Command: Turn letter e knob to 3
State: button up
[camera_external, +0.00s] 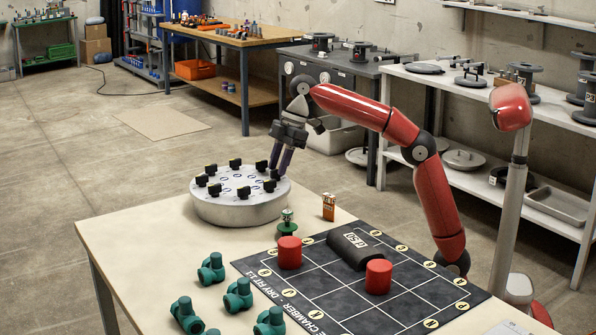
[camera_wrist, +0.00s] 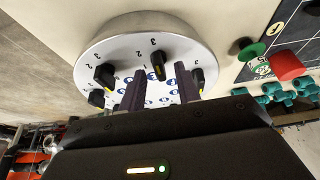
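A round white dial panel (camera_external: 240,212) stands on the table's far left part, with several black knobs around its top edge. In the wrist view the panel (camera_wrist: 125,42) shows printed digits, blue round marks and knobs with yellow pointers. My gripper (camera_external: 279,168) hangs over the panel's right side, pointing down. Its two dark fingers (camera_wrist: 158,90) are apart. One black knob (camera_wrist: 158,66) shows in the gap between them, with a 3 printed close to it. Another knob (camera_wrist: 198,80) is right of the right finger, and one more (camera_wrist: 104,75) is left. I cannot read which knob is letter e.
A green knobbed part (camera_external: 287,224) and an orange box (camera_external: 328,206) stand just right of the panel. A dark mat (camera_external: 410,312) holds red cylinders (camera_external: 290,252) and a black block (camera_external: 355,248). Several green fittings (camera_external: 238,295) lie in front. The table left of them is clear.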

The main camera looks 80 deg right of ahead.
jog(key=shift+w+a+f, duration=0.1)
jog(key=shift+f, duration=0.3)
grip_shut()
jog(key=shift+r+n+p, duration=0.2)
jog(key=shift+n+p, duration=0.2)
jog(key=shift+p, duration=0.25)
jog(key=shift+f, duration=0.15)
grip_release()
